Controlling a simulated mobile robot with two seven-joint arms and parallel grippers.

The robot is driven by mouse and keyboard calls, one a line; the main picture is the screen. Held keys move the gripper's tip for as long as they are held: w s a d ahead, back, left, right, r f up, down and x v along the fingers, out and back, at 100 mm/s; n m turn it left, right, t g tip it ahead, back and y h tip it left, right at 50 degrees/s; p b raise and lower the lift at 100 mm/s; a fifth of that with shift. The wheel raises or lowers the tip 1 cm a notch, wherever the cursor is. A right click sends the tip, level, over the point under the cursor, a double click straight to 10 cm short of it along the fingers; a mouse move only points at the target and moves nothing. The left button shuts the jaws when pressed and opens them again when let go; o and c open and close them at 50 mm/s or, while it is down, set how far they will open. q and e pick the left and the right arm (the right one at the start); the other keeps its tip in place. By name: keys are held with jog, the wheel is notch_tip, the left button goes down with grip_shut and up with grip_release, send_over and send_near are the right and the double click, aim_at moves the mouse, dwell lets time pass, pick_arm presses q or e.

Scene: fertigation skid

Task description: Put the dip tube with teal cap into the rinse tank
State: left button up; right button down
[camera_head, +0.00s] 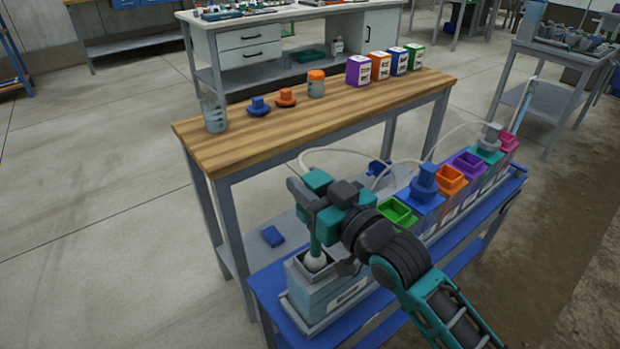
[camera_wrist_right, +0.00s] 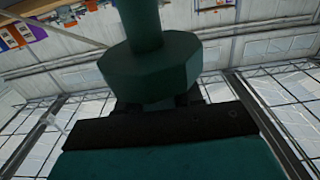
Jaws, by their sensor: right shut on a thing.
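The dip tube with the teal cap (camera_head: 317,181) is upright in my right gripper (camera_head: 322,205), which is shut on it. A pale hose runs from the cap. Its lower end, a white bulb (camera_head: 316,262), appears at the open top of a light grey-blue tank (camera_head: 338,304), apparently the rinse tank; I cannot tell how far inside it is. The tank stands at the near end of the blue bench; its label is unreadable. The teal cap fills the upper middle of the right wrist view (camera_wrist_right: 150,72). My left gripper is not in view.
A row of coloured open-topped tanks, including a green one (camera_head: 397,211) and an orange one (camera_head: 450,180), runs along the blue bench (camera_head: 270,292) to the right. Looping hoses cross above it. A wooden table (camera_head: 240,150) with cups and small boxes stands behind.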

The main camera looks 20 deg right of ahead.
jog(key=b, duration=0.4)
send_over(319, 247)
jog(key=w, duration=0.3)
jog(key=f, duration=0.4)
jog(key=a+f, duration=0.1)
jog(key=f, duration=0.2)
jog(key=shift+s, duration=0.1)
notch_tip(319, 247, down, 3)
jog(key=shift+r+b, duration=0.2)
jog(key=shift+b, duration=0.35)
notch_tip(319, 247, down, 2)
jog(key=shift+f+b, duration=0.1)
jog(key=shift+b, duration=0.5)
jog(key=shift+f, duration=0.5)
jog(key=c, duration=0.6)
grip_release()
jog(key=shift+c, duration=0.2)
